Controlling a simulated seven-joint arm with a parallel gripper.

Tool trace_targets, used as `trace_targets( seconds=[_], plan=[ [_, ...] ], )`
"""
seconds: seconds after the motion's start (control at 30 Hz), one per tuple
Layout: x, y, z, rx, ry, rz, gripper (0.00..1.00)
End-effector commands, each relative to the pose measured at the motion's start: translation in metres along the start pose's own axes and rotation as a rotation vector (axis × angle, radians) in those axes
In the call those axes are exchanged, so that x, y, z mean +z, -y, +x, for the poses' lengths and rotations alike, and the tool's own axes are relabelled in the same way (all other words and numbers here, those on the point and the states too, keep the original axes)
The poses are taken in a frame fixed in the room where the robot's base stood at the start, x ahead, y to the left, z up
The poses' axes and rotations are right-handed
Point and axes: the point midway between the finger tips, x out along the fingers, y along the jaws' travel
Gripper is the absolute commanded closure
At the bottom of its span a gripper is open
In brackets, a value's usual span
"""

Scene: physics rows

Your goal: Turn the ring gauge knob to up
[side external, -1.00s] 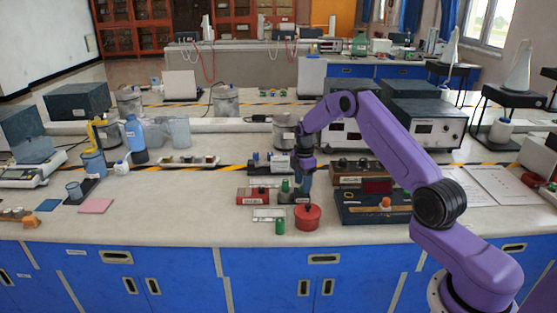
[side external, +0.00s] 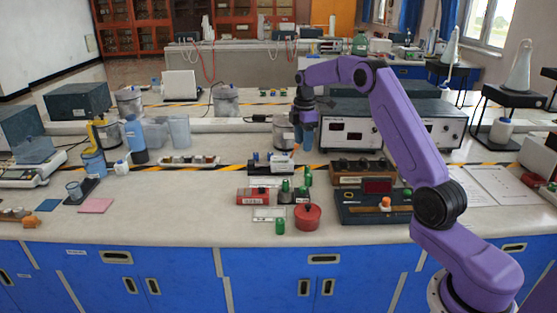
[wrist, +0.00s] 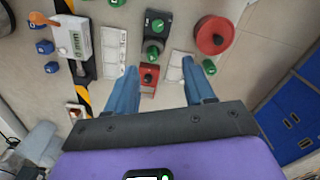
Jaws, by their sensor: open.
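No readable label shows which knob is the ring gauge knob. A dark block with green knobs (wrist: 154,28) lies just beyond my fingers in the wrist view. One knob seems to bear a pale mark, but its direction is too small to tell. The green knobs (side external: 302,190) also show in the side view, beside a red block with a dark knob (side external: 253,196). That red block (wrist: 148,78) appears between my blue fingers in the wrist view. My gripper (wrist: 159,68) is open and empty. In the side view my gripper (side external: 303,148) hangs above and behind these things, touching none.
A red round pot (side external: 308,216) and a green cylinder (side external: 280,227) stand near the bench's front edge. A dark box with a red display (side external: 376,187) stands to the right.

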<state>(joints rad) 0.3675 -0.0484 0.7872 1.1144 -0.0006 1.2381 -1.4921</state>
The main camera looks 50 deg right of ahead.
Motion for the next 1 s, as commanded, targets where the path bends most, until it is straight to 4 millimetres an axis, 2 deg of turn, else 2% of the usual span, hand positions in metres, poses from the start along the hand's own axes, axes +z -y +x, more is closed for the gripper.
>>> trace_targets(
  seconds=[0.03, 0.5, 1.0],
  plan=[
    [-0.011, 0.005, -0.002, -0.002, -0.001, -0.007, 0.47],
    [-0.076, 0.048, -0.020, 0.003, -0.002, 0.003, 0.47],
    [-0.130, 0.111, -0.036, 0.006, -0.005, 0.014, 0.47]
  ],
)
